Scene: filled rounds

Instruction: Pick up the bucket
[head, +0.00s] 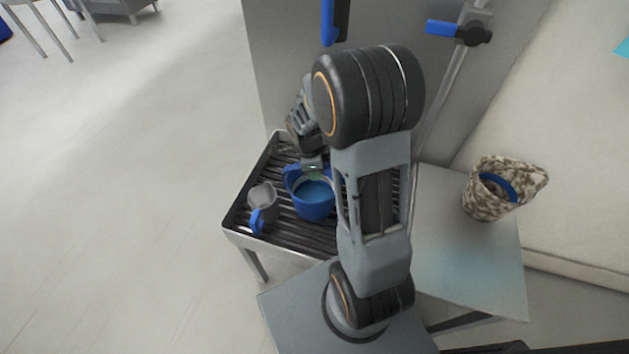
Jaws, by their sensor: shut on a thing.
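A blue bucket (313,204) with blue contents that look like liquid is in the head view, upright at the slatted rack table (240,230). My gripper (313,168) is at the bucket's far rim and is shut on its upper edge or handle; the fingertips are small and partly hidden, so I cannot tell which. I cannot tell whether the bucket rests on the slats or hangs just above them. My own arm hides the right part of the rack.
A grey jug (264,199) with a blue handle stands close to the bucket's left. A speckled basket (489,193) with something blue inside is on the pale side table (450,262) at right. A grey panel stands behind the rack.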

